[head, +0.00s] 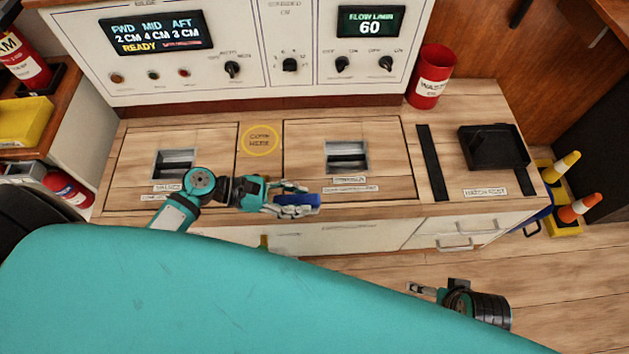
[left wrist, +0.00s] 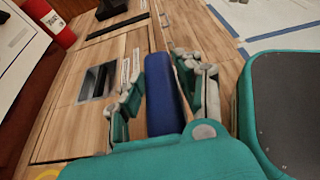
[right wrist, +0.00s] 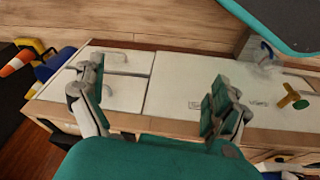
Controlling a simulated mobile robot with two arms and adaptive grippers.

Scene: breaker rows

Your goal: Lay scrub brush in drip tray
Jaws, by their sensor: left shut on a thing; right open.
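My left gripper (head: 290,201) is shut on a blue block-like thing (head: 300,199), which I take to be the scrub brush. It is above the front edge of the wooden counter. In the left wrist view the blue thing (left wrist: 163,95) lies lengthwise between the fingers; any bristles are hidden. A black square tray (head: 480,160), likely the drip tray, sits on the counter's right end, well right of the left gripper. A small dark raised shape shows at its back. My right gripper (head: 421,289) is open and empty in front of the counter; its fingers are wide apart in the right wrist view (right wrist: 155,98).
The counter has two recessed grey handles (head: 347,158), a yellow ring mark (head: 260,140) and black strips (head: 432,162). A red bin (head: 431,77) stands behind, left of the tray. A control panel (head: 290,50) rises at the back.

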